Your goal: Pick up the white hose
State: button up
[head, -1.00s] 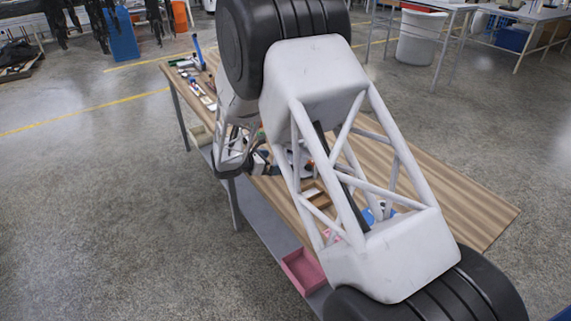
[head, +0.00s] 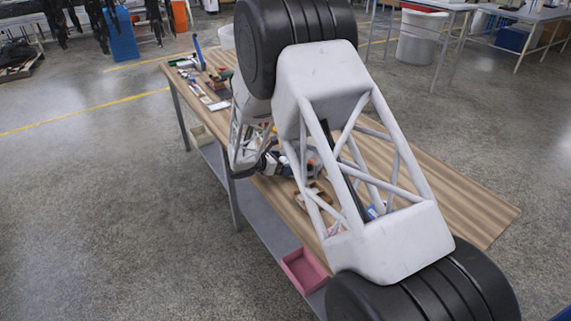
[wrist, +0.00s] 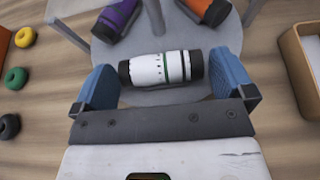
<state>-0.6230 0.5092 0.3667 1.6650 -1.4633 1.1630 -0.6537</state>
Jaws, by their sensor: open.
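The white hose (wrist: 160,69), a short thick cylinder with black ends and a green band, lies sideways in the wrist view, on or just above a grey round stand (wrist: 165,97). My gripper (wrist: 162,62) is open, with one blue finger near each end of the hose. The right finger is very close to the hose's right end; I cannot tell whether it touches. A purple hose (wrist: 118,18) and an orange hose (wrist: 193,8) lie just beyond it on the stand. In the head view my arm hides most of this area, and I cannot make out the white hose.
A wooden box (wrist: 296,75) stands at the right. In the head view a pink tray (head: 303,272) sits below the table's near edge. The table's right end (head: 465,205) is clear.

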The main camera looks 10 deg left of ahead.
jog(key=c, duration=0.7)
jog(key=shift+c, duration=0.2)
jog(key=shift+r, duration=0.1)
jog(key=shift+r, duration=0.8)
jog(key=shift+s+r, duration=0.1)
jog(key=shift+r, duration=0.85)
jog(key=s+d, duration=0.2)
jog(key=s, duration=0.2)
jog(key=s+d+r, duration=0.1)
jog(key=s+d, duration=0.1)
jog(key=s, duration=0.3)
jog(key=s+d, duration=0.2)
jog(key=s, duration=0.3)
jog(key=shift+s+d+r, duration=0.15)
jog(key=shift+s+d, duration=0.05)
jog(key=shift+d, duration=0.15)
